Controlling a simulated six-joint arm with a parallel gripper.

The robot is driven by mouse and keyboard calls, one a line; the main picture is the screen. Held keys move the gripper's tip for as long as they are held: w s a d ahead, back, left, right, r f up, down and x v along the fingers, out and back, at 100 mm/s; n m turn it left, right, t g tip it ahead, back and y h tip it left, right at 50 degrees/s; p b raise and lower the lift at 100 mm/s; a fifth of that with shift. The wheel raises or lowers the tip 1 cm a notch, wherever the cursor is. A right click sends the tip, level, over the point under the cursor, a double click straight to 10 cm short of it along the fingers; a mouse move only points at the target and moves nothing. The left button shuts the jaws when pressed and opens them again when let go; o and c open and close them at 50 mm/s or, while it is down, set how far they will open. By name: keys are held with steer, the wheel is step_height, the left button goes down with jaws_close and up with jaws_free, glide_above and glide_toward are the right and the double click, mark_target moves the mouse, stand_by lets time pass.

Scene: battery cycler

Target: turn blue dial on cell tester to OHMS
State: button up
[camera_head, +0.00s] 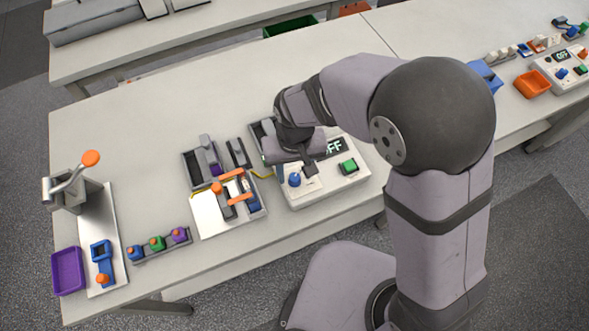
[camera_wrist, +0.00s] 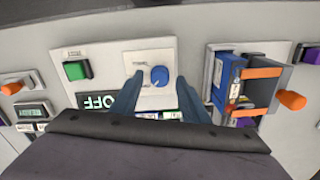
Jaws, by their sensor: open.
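The cell tester (camera_head: 325,190) is a white box on the table with a display reading OFF, which also shows in the wrist view (camera_wrist: 98,101). Its blue dial (camera_wrist: 159,75) sits on a pale plate; it also shows in the head view (camera_head: 295,180). A green button (camera_head: 348,166) is beside it, and it shows in the wrist view (camera_wrist: 76,70). My gripper (camera_wrist: 153,88) is open, with its two fingers on either side of the dial's plate in the wrist view, apart from the dial. Labels around the dial are too small to read.
Left of the tester stands a fixture (camera_head: 230,195) with orange handles and a blue cell, close to the dial side. Farther left are a rack of coloured knobs (camera_head: 160,245), a purple tray (camera_head: 67,270) and a lever press (camera_head: 75,185). The table's front is clear.

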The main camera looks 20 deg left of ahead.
steer(key=shift+f, duration=0.3)
jaws_close()
